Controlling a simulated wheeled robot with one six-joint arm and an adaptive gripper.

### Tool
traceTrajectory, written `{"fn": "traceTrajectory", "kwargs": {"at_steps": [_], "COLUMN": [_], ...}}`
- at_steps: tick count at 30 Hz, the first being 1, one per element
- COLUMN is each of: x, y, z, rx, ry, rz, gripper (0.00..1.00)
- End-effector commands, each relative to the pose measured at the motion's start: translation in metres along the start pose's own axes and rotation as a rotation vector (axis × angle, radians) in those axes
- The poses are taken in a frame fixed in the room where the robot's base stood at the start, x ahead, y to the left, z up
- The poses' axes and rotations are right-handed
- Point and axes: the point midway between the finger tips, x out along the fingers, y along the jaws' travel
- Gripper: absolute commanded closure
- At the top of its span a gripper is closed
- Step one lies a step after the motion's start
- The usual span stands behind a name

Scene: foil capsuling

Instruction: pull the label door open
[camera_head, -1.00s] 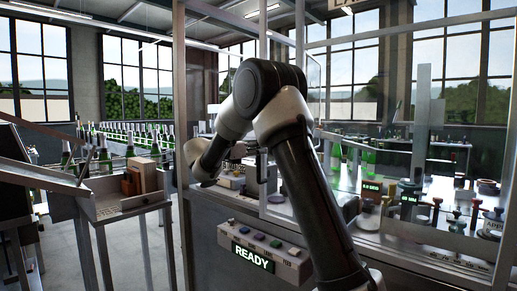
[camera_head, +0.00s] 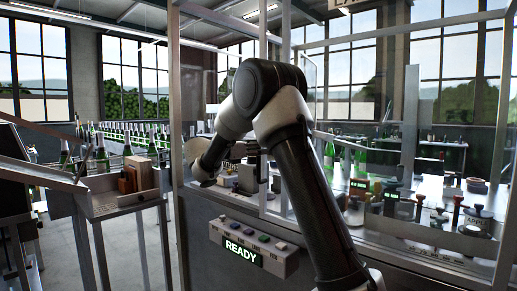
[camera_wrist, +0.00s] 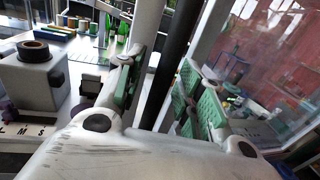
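The label door shows in the head view as a clear panel with a metal edge post (camera_head: 263,100), at the front of the machine and partly behind my arm. It looks shut, though my arm covers part of it. In the wrist view a dark upright bar (camera_wrist: 176,55), which looks like the door's handle, runs between the two green-padded fingers of my gripper (camera_wrist: 164,80). The fingers stand apart with a gap beside the bar; I cannot tell whether either touches it.
A button box with a READY display (camera_head: 240,250) sits below the door. A stand with a wooden block (camera_head: 140,174) is at the left. A grey block with a black ring (camera_wrist: 33,80) lies beyond the left finger. Open floor shows at the lower left.

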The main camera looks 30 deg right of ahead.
Motion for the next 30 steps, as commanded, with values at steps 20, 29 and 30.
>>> {"fn": "traceTrajectory", "kwargs": {"at_steps": [20, 29, 30], "x": [-0.096, -0.120, -0.120], "y": [0.001, 0.000, 0.000], "z": [0.000, 0.000, 0.000], "rx": [0.001, 0.000, 0.000], "ry": [0.000, 0.000, 0.000], "rz": [0.003, 0.000, 0.000], "gripper": [0.63, 0.63, 0.63]}}
